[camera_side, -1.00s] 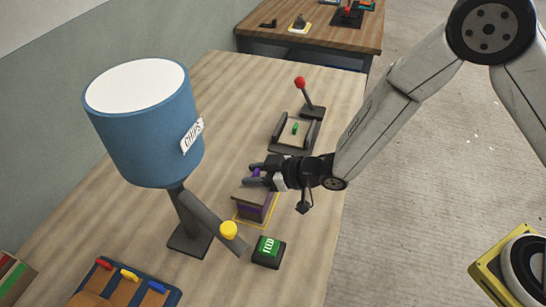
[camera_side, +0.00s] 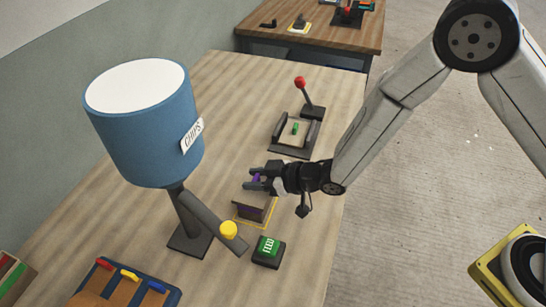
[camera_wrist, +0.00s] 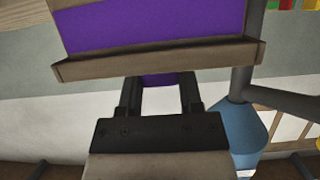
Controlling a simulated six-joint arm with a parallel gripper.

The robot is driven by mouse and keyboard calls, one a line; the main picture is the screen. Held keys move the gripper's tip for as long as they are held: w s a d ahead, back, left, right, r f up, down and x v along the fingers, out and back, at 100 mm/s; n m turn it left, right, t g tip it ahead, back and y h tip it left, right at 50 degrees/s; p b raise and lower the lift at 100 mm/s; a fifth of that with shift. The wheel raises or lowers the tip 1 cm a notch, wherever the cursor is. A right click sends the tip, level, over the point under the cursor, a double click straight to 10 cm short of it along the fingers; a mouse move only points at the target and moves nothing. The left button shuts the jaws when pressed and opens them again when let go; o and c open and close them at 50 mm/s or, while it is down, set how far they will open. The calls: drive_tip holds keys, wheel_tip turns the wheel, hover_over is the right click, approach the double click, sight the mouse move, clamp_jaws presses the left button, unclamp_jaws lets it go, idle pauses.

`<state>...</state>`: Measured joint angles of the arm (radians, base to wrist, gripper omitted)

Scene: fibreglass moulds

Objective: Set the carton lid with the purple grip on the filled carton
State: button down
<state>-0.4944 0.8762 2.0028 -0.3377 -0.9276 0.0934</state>
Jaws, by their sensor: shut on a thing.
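My gripper (camera_side: 256,179) is shut on the purple grip of the carton lid, and the grip (camera_wrist: 161,79) also shows between the fingers in the wrist view. The brown lid (camera_wrist: 160,60) lies level beneath the fingers. The carton (camera_side: 252,213) with its purple side panel (camera_wrist: 150,24) is directly under the lid, inside a yellow outline on the table. The wrist view is upside down and shows no clear gap between lid edge and panel; I cannot tell if the lid bears fully on the carton. The carton's contents are hidden.
The blue chips hopper (camera_side: 150,130) on its post stands left of the carton, its chute with a yellow knob (camera_side: 228,230) close by. A green feed button (camera_side: 268,251) is in front. A dark tray (camera_side: 293,137) and red-knobbed lever (camera_side: 301,84) stand behind.

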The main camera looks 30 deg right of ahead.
drive_tip(key=shift+f, duration=0.2)
drive_tip(key=shift+c, duration=0.9)
unclamp_jaws()
drive_tip(key=v, duration=0.8)
